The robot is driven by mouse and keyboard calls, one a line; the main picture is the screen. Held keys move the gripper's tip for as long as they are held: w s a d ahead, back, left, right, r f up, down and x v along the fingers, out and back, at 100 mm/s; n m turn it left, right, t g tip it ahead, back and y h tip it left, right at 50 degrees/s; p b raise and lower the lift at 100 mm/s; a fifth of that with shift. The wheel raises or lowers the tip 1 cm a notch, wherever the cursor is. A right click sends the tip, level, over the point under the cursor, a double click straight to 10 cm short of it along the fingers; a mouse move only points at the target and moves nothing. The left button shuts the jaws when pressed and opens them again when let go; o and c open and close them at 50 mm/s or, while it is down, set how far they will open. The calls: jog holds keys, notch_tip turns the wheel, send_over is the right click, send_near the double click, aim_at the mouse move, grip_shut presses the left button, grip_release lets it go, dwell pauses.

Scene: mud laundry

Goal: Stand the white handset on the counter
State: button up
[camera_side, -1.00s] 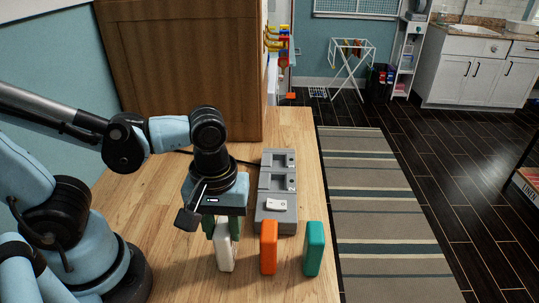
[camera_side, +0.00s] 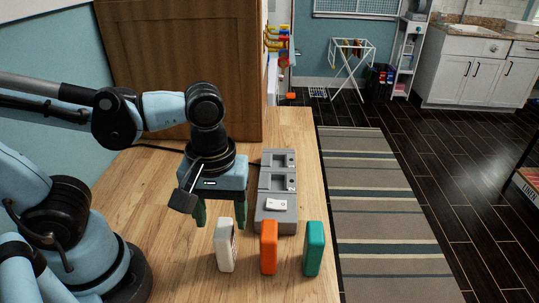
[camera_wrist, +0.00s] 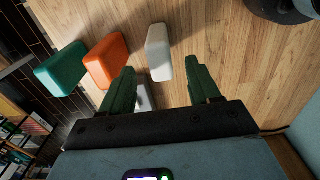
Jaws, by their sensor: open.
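The white handset (camera_side: 224,247) stands upright on the wooden counter (camera_side: 165,235), at the left of a row with an orange handset (camera_side: 268,248) and a teal handset (camera_side: 314,249). My gripper (camera_side: 220,222) is open and empty, above and behind the white handset in the side view. In the wrist view the white handset (camera_wrist: 158,52) shows just beyond the gap between my fingertips (camera_wrist: 160,68). I see clear space between it and both fingers.
A grey dock unit (camera_side: 262,215) with several bays stands behind the row, with a small white piece (camera_side: 277,204) on its near part. A wooden cabinet (camera_side: 180,70) stands at the back. The counter's right edge lies just past the teal handset. Bare counter lies left of the handsets.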

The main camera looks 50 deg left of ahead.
notch_tip(320, 180, up, 9)
jog(key=w+a+f+m+t, duration=0.6)
jog(key=w+a+m+t, duration=0.1)
jog(key=w+a+m, duration=0.1)
jog(key=shift+w+a+m, duration=0.25)
jog(key=shift+a+m, duration=0.25)
jog(key=shift+a, duration=0.15)
